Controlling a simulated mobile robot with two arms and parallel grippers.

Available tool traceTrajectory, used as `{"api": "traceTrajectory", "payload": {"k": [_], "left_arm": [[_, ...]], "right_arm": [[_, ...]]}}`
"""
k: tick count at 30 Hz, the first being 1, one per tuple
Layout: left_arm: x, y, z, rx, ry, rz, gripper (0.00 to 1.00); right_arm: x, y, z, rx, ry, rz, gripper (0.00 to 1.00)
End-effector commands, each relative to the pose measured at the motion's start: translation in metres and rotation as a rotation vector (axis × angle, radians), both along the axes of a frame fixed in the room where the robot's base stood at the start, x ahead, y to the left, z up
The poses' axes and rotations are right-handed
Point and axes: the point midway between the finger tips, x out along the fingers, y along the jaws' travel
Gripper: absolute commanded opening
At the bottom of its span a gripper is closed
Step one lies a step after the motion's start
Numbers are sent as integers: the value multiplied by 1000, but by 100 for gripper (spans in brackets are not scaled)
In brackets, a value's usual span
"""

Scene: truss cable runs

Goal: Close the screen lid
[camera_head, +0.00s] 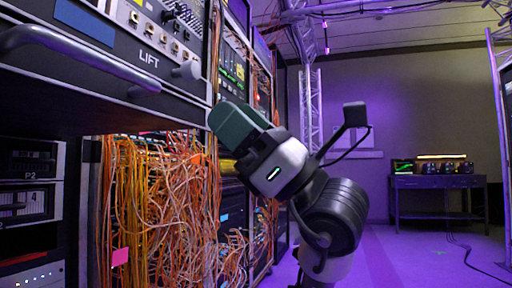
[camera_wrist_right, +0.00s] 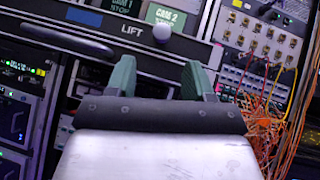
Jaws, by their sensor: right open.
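The screen lid (camera_head: 120,60), a dark panel edge marked LIFT, juts out at the upper left of the head view, its dark underside below. It carries a grey bar handle (camera_head: 85,53) and a round knob (camera_head: 188,70). In the wrist view the lid (camera_wrist_right: 105,22) lies beyond my fingers, with screens reading CAM 1 and CAM 2 (camera_wrist_right: 165,17) behind it. My right gripper (camera_head: 238,125) has green fingers, open and empty, below and right of the knob. The wrist view shows the gap between its fingers (camera_wrist_right: 158,80), apart from the knob. My left gripper is out of view.
Orange and yellow cables (camera_head: 155,205) hang in a dense tangle below the lid. Rack units (camera_head: 30,205) stand at the lower left. A truss post (camera_head: 311,110) and a table with lit devices (camera_head: 438,185) are farther back. The purple floor at right is mostly clear.

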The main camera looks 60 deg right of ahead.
Motion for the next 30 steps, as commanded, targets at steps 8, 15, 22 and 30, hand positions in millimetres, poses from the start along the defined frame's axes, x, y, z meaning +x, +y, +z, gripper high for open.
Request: {"api": "traceTrajectory", "payload": {"k": [8,15,22,30], "left_arm": [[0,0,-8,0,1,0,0],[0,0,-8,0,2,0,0],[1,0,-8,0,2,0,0],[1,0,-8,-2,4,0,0]], "right_arm": [[-20,-8,-23,-2,1,2,53],[-25,-10,-27,-2,1,1,53],[-25,-10,-27,-2,1,0,53],[-24,-10,-27,-2,1,1,53]]}}
